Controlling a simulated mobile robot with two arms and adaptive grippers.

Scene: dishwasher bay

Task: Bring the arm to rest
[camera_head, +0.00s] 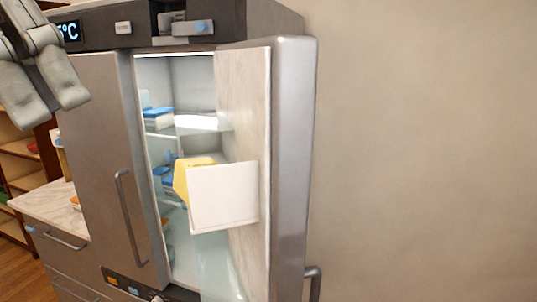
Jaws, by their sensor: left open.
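My left gripper (58,98) is at the upper left of the head view, in front of the tall grey fridge. Its two grey fingers point down and stand apart, with nothing between them. My right gripper is not in view.
The fridge's right door (292,170) stands open; its left door (108,165) is shut. Inside are glass shelves with blue-lidded boxes (158,112), a yellow item (190,172) and a white panel (223,197). A counter (50,205) and wooden shelves (20,165) are at the left. The right wall is bare.

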